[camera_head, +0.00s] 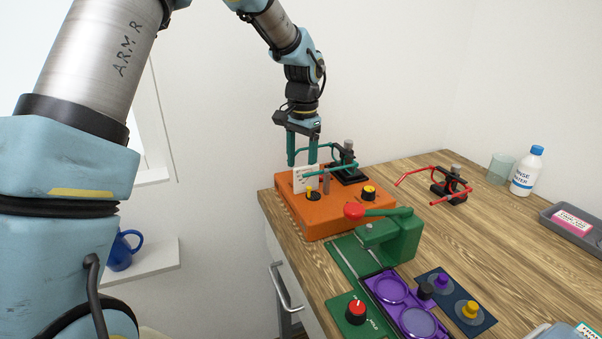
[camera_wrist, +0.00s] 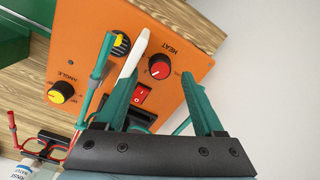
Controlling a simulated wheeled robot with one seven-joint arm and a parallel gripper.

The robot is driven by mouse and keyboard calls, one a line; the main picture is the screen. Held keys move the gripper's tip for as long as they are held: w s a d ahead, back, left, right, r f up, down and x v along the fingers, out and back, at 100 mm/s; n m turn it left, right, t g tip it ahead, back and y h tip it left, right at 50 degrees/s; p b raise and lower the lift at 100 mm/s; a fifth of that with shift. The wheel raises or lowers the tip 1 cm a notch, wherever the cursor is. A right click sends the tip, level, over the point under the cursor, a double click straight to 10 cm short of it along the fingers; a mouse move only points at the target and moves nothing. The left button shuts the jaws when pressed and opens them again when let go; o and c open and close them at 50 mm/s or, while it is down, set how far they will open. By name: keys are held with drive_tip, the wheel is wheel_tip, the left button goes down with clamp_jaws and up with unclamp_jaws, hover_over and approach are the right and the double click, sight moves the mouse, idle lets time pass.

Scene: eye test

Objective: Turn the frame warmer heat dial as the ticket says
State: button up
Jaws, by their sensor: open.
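The frame warmer is an orange box (camera_head: 345,212) at the table's left end; it also fills much of the wrist view (camera_wrist: 190,50). Its heat dial, a red knob with a dark skirt (camera_wrist: 159,67), sits beside the word HEAT; the ticket hides it in the head view. The white ticket (camera_head: 306,181) stands on the box; its writing is too small to read, and it shows edge-on in the wrist view (camera_wrist: 131,58). My gripper (camera_head: 302,163) is open and empty above the box, behind the ticket. In the wrist view the dial appears between its teal fingertips (camera_wrist: 166,56).
The box also bears a yellow knob (camera_head: 312,194), an ANGLE knob (camera_head: 368,192) and a red switch (camera_wrist: 142,94). A teal glasses frame (camera_head: 330,171) is close by the fingers. A green press (camera_head: 390,238) stands in front. Red glasses (camera_head: 420,176) and a bottle (camera_head: 527,172) are to the right.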

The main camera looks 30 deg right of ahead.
wheel_tip(320, 180, up, 8)
drive_tip(key=b, duration=0.1)
drive_tip(key=shift+f, duration=0.15)
drive_tip(key=shift+s+d, duration=0.1)
drive_tip(key=w+a+f+n, duration=0.1)
drive_tip(key=a+f+n, duration=0.15)
drive_tip(key=a, duration=0.65)
drive_tip(key=w+a+f+n, duration=0.1)
drive_tip(key=a+n, duration=0.2)
drive_tip(key=a, duration=0.6)
drive_tip(key=s+a+f+n, duration=0.2)
drive_tip(key=s+a, duration=0.1)
drive_tip(key=a, duration=0.3)
drive_tip(key=s+a+f+n, duration=0.1)
drive_tip(key=s+a+n, duration=0.1)
drive_tip(key=s+a, duration=0.2)
drive_tip(key=s+a+f+n+t, duration=0.1)
drive_tip(key=s+a+f+n, duration=0.1)
drive_tip(key=a, duration=0.7)
drive_tip(key=shift+s+a+f+n, duration=0.3)
drive_tip(key=shift+s+a+n, duration=0.05)
drive_tip(key=shift+s, duration=0.5)
